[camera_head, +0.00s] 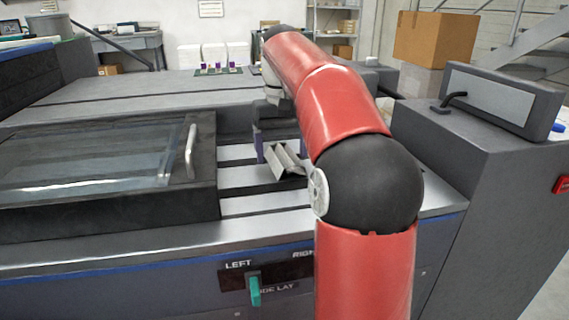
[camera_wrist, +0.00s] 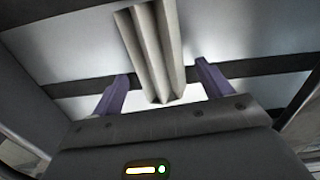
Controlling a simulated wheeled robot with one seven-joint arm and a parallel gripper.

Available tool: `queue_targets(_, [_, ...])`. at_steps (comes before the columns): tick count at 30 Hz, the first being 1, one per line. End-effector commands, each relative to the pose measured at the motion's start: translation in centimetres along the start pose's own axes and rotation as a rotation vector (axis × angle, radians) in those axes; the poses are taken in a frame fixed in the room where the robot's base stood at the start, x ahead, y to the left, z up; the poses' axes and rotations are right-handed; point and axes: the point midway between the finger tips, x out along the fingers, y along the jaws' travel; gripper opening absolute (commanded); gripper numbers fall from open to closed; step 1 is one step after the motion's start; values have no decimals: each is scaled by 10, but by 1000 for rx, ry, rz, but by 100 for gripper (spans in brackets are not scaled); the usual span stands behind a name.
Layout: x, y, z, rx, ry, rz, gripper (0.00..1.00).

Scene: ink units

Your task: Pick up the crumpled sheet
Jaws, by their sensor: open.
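The crumpled sheet (camera_wrist: 152,50) is a grey, pleated piece with several lengthwise folds. In the head view the sheet (camera_head: 283,160) lies on the light and dark strips of the machine bed, right of the glass cover. My gripper (camera_wrist: 160,88) is open, its two purple fingers spread to either side of the near end of the sheet in the wrist view. In the head view my gripper (camera_head: 283,145) is above the bed by the sheet, partly hidden by my red arm. I cannot tell whether the fingers touch the sheet.
A glass-topped cover (camera_head: 85,165) with a pale handle (camera_head: 190,150) stands left of the sheet. A grey console (camera_head: 470,140) rises on the right. A green lever (camera_head: 254,290) sits on the front panel. A cardboard box (camera_head: 435,38) stands behind.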

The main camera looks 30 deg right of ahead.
Motion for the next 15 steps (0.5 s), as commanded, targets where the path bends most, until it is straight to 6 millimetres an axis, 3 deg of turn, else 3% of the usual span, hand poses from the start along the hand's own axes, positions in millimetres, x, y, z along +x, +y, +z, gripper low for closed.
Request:
queue_targets(5, [0, 0, 0, 0, 0, 0, 78])
queue_targets(15, [0, 0, 0, 0, 1, 0, 35])
